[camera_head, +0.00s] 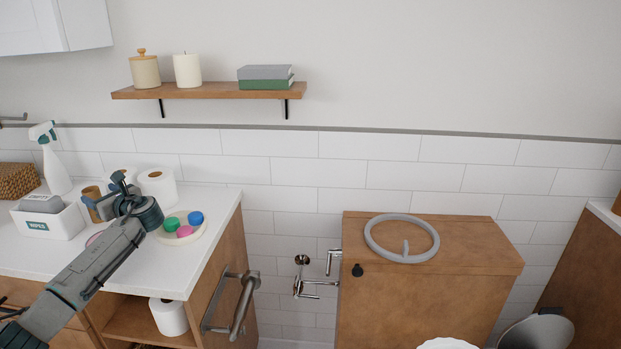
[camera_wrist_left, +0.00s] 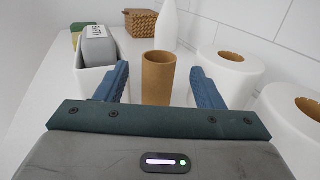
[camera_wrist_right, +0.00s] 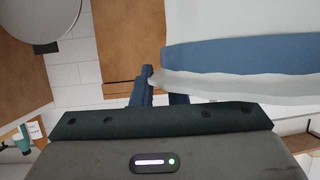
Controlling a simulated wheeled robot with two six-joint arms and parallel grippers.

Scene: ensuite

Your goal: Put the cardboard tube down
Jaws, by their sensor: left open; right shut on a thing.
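The cardboard tube (camera_wrist_left: 158,80) is brown and hollow and stands upright on the white counter. In the left wrist view it is between the fingers of my left gripper (camera_wrist_left: 160,84), with a gap on each side. The gripper is open. In the head view the tube (camera_head: 91,191) is partly hidden behind the left gripper (camera_head: 105,193). My right gripper (camera_wrist_right: 161,88) shows only in the right wrist view. It is shut on a soft-looking white and blue thing (camera_wrist_right: 235,60), perhaps cloth, which runs off to the right.
Toilet rolls (camera_head: 158,187) stand right of the tube. A white wipes box (camera_head: 48,221) and a spray bottle (camera_head: 53,165) are left. A round dish (camera_head: 198,233) with coloured lids or pucks sits near the counter's right edge. A grey ring (camera_head: 375,245) lies on the wooden cabinet (camera_head: 465,232).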

